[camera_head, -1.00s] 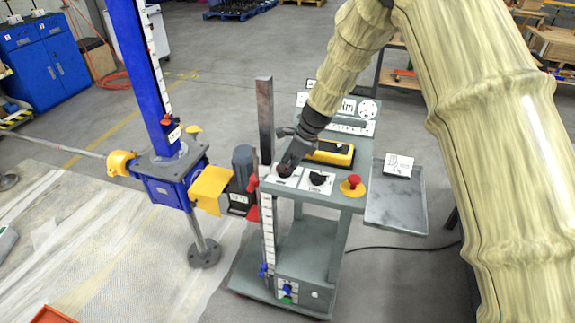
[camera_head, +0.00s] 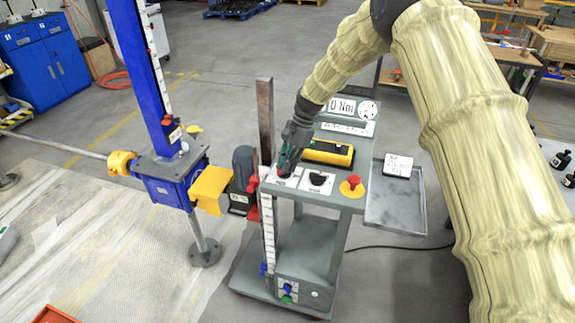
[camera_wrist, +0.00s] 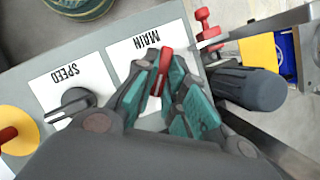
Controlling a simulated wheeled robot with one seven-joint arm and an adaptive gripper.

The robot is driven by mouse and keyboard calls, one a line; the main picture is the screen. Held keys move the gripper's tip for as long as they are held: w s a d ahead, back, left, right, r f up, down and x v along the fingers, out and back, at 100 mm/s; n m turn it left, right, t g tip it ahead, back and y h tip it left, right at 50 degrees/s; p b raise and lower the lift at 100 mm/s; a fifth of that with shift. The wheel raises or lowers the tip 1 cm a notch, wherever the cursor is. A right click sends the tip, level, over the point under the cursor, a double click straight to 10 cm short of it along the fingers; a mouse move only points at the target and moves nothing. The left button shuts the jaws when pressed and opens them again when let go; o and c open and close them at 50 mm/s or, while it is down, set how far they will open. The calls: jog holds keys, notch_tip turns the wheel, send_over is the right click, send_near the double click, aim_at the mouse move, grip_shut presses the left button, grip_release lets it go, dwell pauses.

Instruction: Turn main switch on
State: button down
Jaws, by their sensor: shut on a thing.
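The main switch is a red handle (camera_wrist: 161,72) on a white plate marked MAIN (camera_wrist: 125,50) in the wrist view. In the head view its plate (camera_head: 291,181) lies at the left front of the grey cart top. My gripper (camera_wrist: 172,92) has its teal finger pads around the red handle and is shut on it; it also shows in the head view (camera_head: 285,168). The fingers and palm hide the lower part of the switch and plate.
A black speed knob (camera_wrist: 72,103) sits beside the main switch. A red emergency button (camera_head: 353,181) on yellow stands to the right. A red-capped fitting (camera_wrist: 208,28) and grey motor (camera_wrist: 248,88) are close to the gripper. A yellow box (camera_head: 328,151) lies behind.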

jog(key=n+h, duration=0.1)
jog(key=n, duration=0.2)
jog(key=shift+w+a+n+g+b, duration=0.1)
jog(key=shift+w+n+g+b, duration=0.05)
jog(key=shift+n+g+b, duration=0.2)
jog(key=shift+w+a+n+g+h, duration=0.1)
jog(key=shift+n+g+h, duration=0.2)
jog(key=shift+n, duration=0.65)
jog(key=shift+a+n+g+h, duration=0.1)
jog(key=shift+n+h, duration=0.3)
jog(key=shift+n, duration=0.5)
jog(key=c, duration=1.5)
grip_release()
jog(key=v, duration=1.2)
